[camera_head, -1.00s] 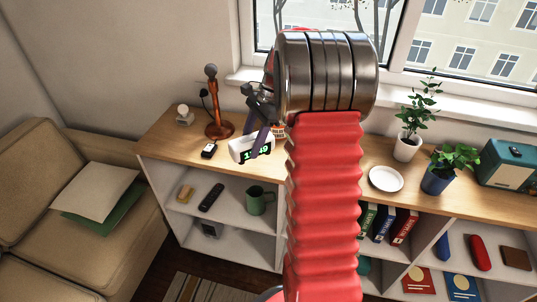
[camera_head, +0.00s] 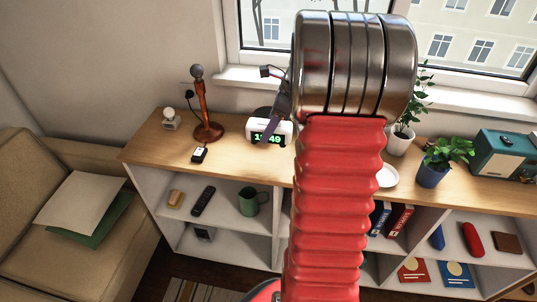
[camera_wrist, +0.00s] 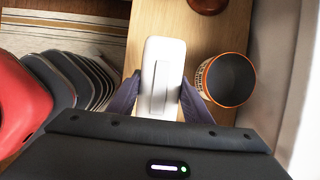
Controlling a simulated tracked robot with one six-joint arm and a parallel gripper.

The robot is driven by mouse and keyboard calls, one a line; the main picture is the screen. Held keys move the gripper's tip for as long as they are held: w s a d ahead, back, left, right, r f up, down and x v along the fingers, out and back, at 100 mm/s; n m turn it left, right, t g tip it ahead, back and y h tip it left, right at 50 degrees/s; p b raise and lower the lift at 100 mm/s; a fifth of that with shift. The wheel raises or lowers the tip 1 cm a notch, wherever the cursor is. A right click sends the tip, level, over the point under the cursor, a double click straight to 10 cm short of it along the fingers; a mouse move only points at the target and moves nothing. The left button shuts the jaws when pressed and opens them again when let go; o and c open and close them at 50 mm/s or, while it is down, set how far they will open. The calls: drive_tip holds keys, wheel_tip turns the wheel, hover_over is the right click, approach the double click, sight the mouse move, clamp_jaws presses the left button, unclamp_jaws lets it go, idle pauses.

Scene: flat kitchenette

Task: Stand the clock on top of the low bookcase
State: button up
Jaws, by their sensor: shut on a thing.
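The clock (camera_head: 268,131) is a white block with green lit digits, upright and facing front in the head view. It is at the left part of the low bookcase (camera_head: 225,158), over its wooden top; I cannot tell whether it touches the wood. My gripper (camera_head: 281,118) reaches it from above and behind, partly hidden by my arm. In the wrist view the white back of the clock (camera_wrist: 163,75) sits between the two fingers of my gripper (camera_wrist: 158,98), which are shut on it.
An orange-rimmed dark cup (camera_wrist: 226,80) stands close beside the clock on the wall side. A plate (camera_head: 387,176) and plants (camera_head: 435,172) stand farther right.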

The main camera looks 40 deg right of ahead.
sight(283, 125)
wheel_tip(283, 125, down, 5)
drive_tip(key=shift+f, duration=0.1)
idle(0.3)
drive_tip(key=shift+f, duration=1.8)
drive_tip(key=shift+f, duration=0.1)
drive_tip(key=o, duration=1.4)
drive_tip(key=shift+c, duration=0.2)
drive_tip(key=v, duration=1.2)
